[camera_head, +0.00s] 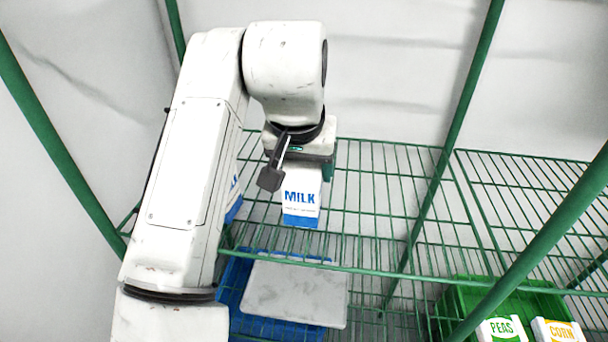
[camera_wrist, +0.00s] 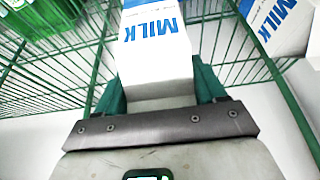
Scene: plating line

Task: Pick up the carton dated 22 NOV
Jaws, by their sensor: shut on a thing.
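A white and blue milk carton (camera_head: 300,207) is held in my gripper (camera_head: 302,172) in front of the upper wire shelf. In the wrist view the carton (camera_wrist: 157,50) sits between the two green fingers of my gripper (camera_wrist: 160,88), which are shut on it. Small print under MILK is too small to read, so I cannot tell its date. A second milk carton (camera_head: 234,200) stands to the left, mostly hidden behind my arm. It also shows at the upper right of the wrist view (camera_wrist: 283,22), its small print unreadable.
The green wire shelf (camera_head: 385,190) is bare to the right. Green posts (camera_head: 470,70) cross the view. Below are a blue tray (camera_head: 236,275) with a grey slab (camera_head: 295,293) and a green crate (camera_head: 463,298) with peas (camera_head: 502,330) and corn (camera_head: 558,331) cartons.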

